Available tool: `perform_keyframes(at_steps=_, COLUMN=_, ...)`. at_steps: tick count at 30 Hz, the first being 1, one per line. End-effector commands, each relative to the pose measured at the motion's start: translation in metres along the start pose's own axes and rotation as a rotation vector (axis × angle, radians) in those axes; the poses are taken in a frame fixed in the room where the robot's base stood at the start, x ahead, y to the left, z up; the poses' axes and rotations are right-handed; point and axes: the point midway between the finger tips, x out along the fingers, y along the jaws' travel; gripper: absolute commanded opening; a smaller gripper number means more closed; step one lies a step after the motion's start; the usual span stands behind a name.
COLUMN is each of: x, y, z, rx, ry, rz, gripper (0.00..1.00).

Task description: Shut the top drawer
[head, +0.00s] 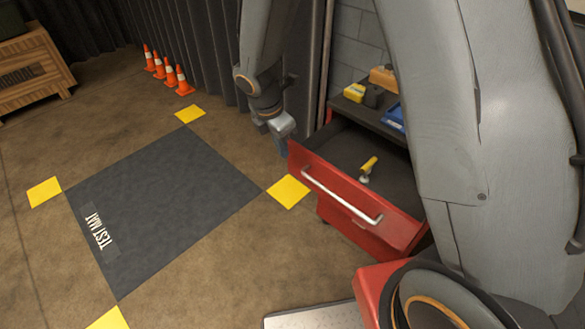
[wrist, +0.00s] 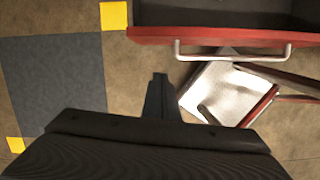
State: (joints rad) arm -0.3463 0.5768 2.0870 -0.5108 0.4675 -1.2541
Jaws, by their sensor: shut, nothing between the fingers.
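The top drawer (head: 345,205) of a red tool cabinet is pulled open in the head view. Its red front has a silver bar handle (head: 341,198). A yellow-handled tool (head: 368,168) lies inside the drawer. My gripper (head: 281,142) is beside the drawer's left end in the head view, pointing down, and appears apart from the front. In the wrist view my gripper (wrist: 159,85) is shut and empty, below the drawer front (wrist: 220,36) and its handle (wrist: 232,57). Much of the cabinet's right side is hidden behind my arm.
The cabinet top holds a yellow box (head: 354,92), a blue tray (head: 394,118) and other small items. A dark test mat (head: 165,205) with yellow corner squares lies on open floor to the left. Several orange cones (head: 169,73) stand by the dark curtain.

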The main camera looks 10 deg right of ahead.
Motion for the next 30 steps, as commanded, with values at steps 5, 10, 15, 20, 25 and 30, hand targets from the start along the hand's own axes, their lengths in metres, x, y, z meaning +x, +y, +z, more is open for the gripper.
perform_keyframes(at_steps=5, x=0.013, y=0.014, z=-0.010, rx=-0.144, ry=-0.014, rz=0.004, gripper=0.00)
perform_keyframes(at_steps=10, x=0.028, y=0.013, z=-0.009, rx=-0.149, ry=-0.015, rz=0.001, gripper=0.00)
perform_keyframes(at_steps=15, x=0.058, y=0.012, z=-0.009, rx=-0.147, ry=-0.014, rz=0.000, gripper=0.00)
perform_keyframes(at_steps=20, x=0.087, y=0.012, z=-0.008, rx=-0.144, ry=-0.013, rz=0.000, gripper=0.00)
perform_keyframes(at_steps=25, x=0.114, y=0.013, z=-0.005, rx=-0.142, ry=-0.013, rz=0.001, gripper=0.00)
perform_keyframes(at_steps=30, x=0.116, y=0.016, z=0.020, rx=-0.138, ry=-0.014, rz=0.002, gripper=0.00)
